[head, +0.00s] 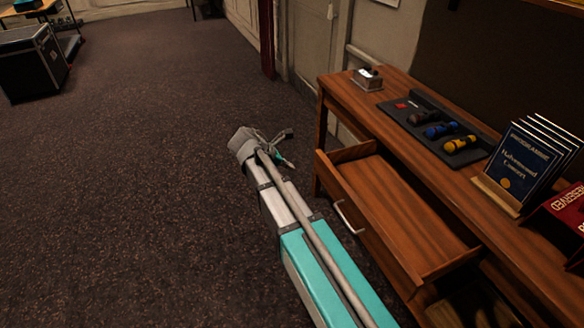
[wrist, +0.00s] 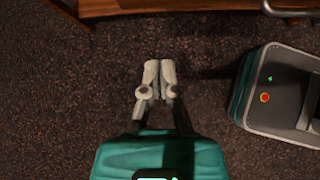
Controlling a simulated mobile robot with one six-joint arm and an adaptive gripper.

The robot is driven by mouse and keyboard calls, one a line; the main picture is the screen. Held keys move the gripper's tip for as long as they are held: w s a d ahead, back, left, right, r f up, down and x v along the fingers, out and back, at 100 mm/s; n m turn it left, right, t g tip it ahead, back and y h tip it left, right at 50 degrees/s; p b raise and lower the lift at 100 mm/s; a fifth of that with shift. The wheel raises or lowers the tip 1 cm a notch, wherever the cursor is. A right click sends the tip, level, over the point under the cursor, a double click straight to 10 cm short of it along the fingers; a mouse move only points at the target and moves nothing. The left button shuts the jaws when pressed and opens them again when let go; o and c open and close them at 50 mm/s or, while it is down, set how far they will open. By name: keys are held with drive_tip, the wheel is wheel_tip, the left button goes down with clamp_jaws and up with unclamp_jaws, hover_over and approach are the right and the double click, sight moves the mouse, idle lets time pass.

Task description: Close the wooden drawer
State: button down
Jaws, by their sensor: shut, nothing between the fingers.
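The wooden drawer (head: 404,205) is pulled well out of the wooden desk in the head view, and its inside looks empty. A pale curved handle (head: 347,217) is on its front face. In the wrist view, part of the handle (wrist: 288,12) shows at the top right, beside a strip of wood along the top edge. My gripper (wrist: 159,66) is shut and empty over the carpet, apart from the drawer. In the head view my gripper (head: 287,163) is small and partly hidden behind my arm, left of the drawer's far front corner.
The desk top (head: 398,85) carries a small box (head: 367,78), a dark tray (head: 411,119) with several coloured microphones, a programme stand (head: 528,165) and a red reserved sign (head: 566,211). A black case (head: 32,62) stands far left. The carpet (head: 130,180) between is clear.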

drive_tip(key=d+f+b, duration=0.1)
drive_tip(key=f, duration=0.1)
drive_tip(key=b, duration=0.5)
approach(322, 174)
drive_tip(key=shift+x, duration=3.5)
drive_tip(key=shift+a, duration=0.15)
